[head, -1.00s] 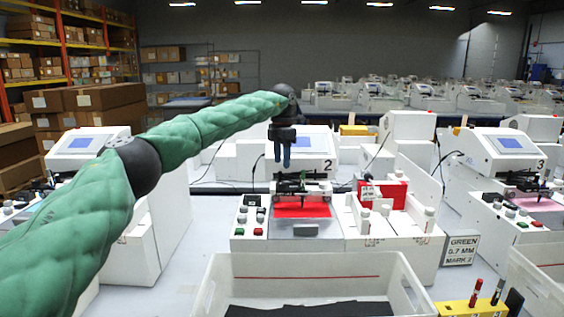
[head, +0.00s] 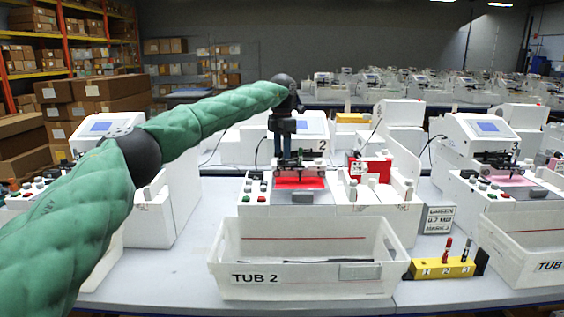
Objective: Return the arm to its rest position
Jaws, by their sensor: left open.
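My left arm, in a green quilted sleeve, comes in from the left in the head view and reaches toward the middle. My left gripper (head: 281,146) hangs downward, open and empty, above the back of plotter 2 (head: 338,189). Its dark fingers are in front of the screen housing. A red sheet (head: 299,182) lies on the bed of plotter 2, below the gripper and apart from it. My right gripper is not in view.
A white tub marked TUB 2 (head: 320,287) stands in front of plotter 2. A yellow pen holder (head: 442,269) with pens is right of it. Free table (head: 165,280) lies left of the tub.

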